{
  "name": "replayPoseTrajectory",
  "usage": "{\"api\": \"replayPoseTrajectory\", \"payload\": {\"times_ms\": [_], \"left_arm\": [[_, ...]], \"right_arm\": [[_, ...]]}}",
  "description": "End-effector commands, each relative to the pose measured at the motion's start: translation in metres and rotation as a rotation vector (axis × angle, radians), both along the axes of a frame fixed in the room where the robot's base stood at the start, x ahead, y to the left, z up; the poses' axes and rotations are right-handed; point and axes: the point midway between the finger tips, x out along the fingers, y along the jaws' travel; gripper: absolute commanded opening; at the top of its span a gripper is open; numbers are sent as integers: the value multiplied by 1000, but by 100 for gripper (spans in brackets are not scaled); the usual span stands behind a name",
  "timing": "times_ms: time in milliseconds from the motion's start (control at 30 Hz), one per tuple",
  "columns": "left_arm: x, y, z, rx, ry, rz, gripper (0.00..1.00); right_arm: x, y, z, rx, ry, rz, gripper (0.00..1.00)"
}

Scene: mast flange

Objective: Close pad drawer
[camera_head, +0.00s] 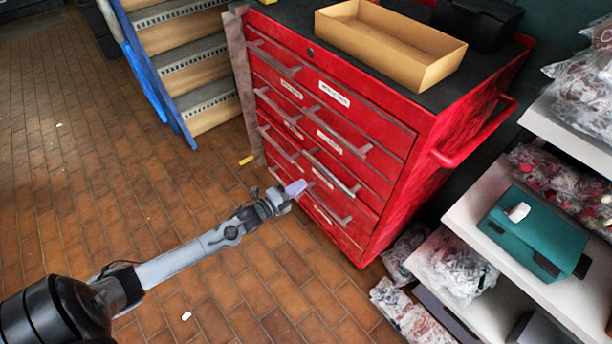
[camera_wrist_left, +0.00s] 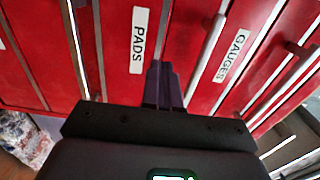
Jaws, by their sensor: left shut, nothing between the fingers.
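The red tool cabinet (camera_head: 430,150) has several drawers with long grey bar handles. In the left wrist view, the pad drawer (camera_wrist_left: 120,75) carries a white label reading PADS (camera_wrist_left: 139,40). The head view labels are too small to read. The drawer fronts look about flush; I cannot tell whether a small gap remains at the pad drawer. My left gripper (camera_head: 296,188) is shut and empty, its fingertips close to the lower drawer fronts. In the left wrist view its fingers (camera_wrist_left: 163,82) point at the red fronts beside the PADS label; contact is unclear. My right gripper is out of view.
A cardboard tray (camera_head: 388,45) sits on the cabinet top. A side handle (camera_head: 475,135) sticks out at right. Shelves with bagged parts and a teal box (camera_head: 530,230) stand at right. Steps with a blue rail (camera_head: 165,80) stand at left. The tiled floor in front is mostly clear.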

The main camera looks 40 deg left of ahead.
Motion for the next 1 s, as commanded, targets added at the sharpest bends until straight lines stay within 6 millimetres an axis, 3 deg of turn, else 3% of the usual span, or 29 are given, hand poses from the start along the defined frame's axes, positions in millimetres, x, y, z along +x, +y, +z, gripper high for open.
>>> {"api": "replayPoseTrajectory", "payload": {"times_ms": [33,300,567,767,1000], "left_arm": [[-12,1,4,0,3,-1,0],[-55,7,3,0,0,0,0],[-73,9,2,61,-10,0,0],[-75,15,2,381,-57,18,0],[-78,29,-5,983,-117,33,0]], "right_arm": [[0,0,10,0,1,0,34],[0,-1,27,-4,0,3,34],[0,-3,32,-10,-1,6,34],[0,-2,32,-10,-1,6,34],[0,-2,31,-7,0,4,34]]}}
